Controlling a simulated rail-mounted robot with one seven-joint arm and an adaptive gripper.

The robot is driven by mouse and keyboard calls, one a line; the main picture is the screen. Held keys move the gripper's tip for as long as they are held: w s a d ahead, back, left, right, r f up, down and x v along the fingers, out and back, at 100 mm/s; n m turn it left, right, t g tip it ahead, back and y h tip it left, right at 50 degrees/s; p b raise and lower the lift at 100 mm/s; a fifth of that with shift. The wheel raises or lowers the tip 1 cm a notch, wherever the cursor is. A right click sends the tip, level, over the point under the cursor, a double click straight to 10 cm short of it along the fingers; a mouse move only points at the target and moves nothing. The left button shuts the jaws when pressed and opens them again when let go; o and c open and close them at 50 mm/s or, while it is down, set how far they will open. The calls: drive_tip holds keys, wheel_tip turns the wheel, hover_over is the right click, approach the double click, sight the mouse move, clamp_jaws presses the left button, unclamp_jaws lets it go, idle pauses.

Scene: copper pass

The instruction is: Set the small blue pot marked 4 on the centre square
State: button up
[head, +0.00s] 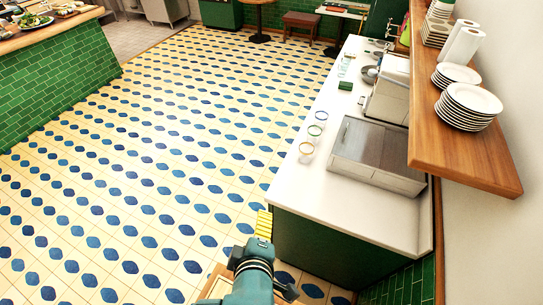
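I cannot make out the small blue pot marked 4 or the centre square in the head view. What my gripper holds, if anything, cannot be seen.
A white counter (296,192) runs along the right, with several small glasses (314,130) and a steel-topped unit (377,148) on it. A wooden shelf (470,160) with stacked plates (468,106) overhangs it. A green-tiled counter (60,75) stands at upper left. The patterned floor (180,150) between is clear.

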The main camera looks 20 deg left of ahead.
drive_tip(key=w+d+r+m+t+h, duration=0.15)
drive_tip(key=d+r+m+t, duration=0.45)
drive_tip(key=r, duration=0.7)
drive_tip(key=w+d+r+m+t+h, duration=0.1)
drive_tip(key=w+d+r+m+t, duration=0.2)
drive_tip(key=d+r+m, duration=0.7)
drive_tip(key=s+d+r+m+t+h, duration=0.2)
drive_tip(key=s+d+r+t, duration=0.1)
drive_tip(key=r, duration=0.8)
drive_tip(key=shift+s+d+r+t, duration=0.2)
drive_tip(key=shift+s+t, duration=0.2)
drive_tip(key=shift+s, duration=0.35)
